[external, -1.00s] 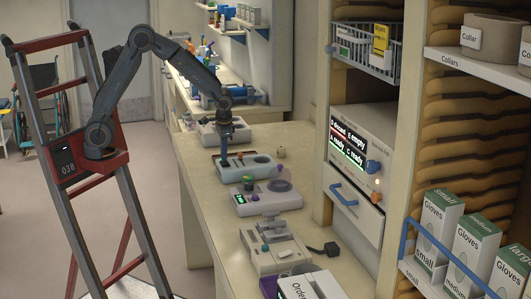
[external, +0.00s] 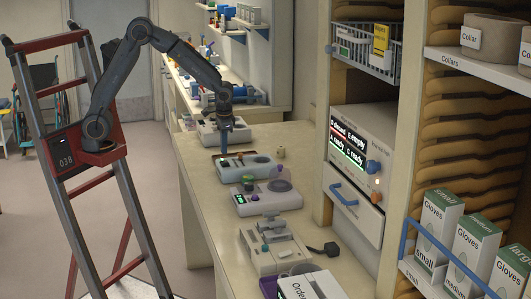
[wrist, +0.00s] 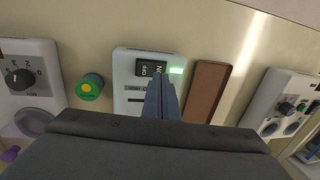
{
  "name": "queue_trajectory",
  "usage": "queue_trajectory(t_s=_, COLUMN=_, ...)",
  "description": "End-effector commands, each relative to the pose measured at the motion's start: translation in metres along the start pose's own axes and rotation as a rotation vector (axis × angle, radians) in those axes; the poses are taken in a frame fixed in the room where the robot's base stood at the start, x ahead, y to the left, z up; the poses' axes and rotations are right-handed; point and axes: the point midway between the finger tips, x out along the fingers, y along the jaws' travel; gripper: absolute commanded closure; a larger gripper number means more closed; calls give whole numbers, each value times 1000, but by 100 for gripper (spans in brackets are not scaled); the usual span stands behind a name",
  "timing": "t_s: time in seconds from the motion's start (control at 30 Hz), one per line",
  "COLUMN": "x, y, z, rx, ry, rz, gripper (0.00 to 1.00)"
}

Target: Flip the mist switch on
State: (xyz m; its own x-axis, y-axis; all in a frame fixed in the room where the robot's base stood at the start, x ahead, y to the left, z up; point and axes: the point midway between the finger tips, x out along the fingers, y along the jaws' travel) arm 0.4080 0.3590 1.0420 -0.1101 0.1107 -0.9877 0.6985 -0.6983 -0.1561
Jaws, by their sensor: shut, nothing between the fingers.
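In the wrist view a pale box (wrist: 128,72) carries a black switch (wrist: 146,68) marked OFF and ON. A bright green light (wrist: 176,71) glows beside the switch. No mist label is readable, and the rocker's tilt cannot be made out. In the external view my gripper (external: 225,151) points down above the left end of a grey-blue unit (external: 258,167) on the counter. Contact cannot be confirmed.
A brown pad (wrist: 208,90) lies right of the box, and a green knob with yellow top (wrist: 90,87) stands left. A dial unit (wrist: 22,78) and another control unit (wrist: 284,104) flank them. A unit with a purple disc (external: 280,185) stands nearer on the counter (external: 207,207).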

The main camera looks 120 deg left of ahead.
Motion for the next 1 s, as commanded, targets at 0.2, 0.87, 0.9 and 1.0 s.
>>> queue_trajectory(t_s=0.2, x=-41, y=-13, z=-2, rx=-2, ry=5, rz=0, gripper=100)
queue_trajectory(t_s=0.87, x=-103, y=-34, z=1, rx=1, ry=-2, rz=0, gripper=100)
queue_trajectory(t_s=0.9, x=-103, y=-34, z=1, rx=1, ry=-2, rz=0, gripper=100)
queue_trajectory(t_s=1.0, x=-103, y=-34, z=0, rx=0, ry=-2, rz=0, gripper=100)
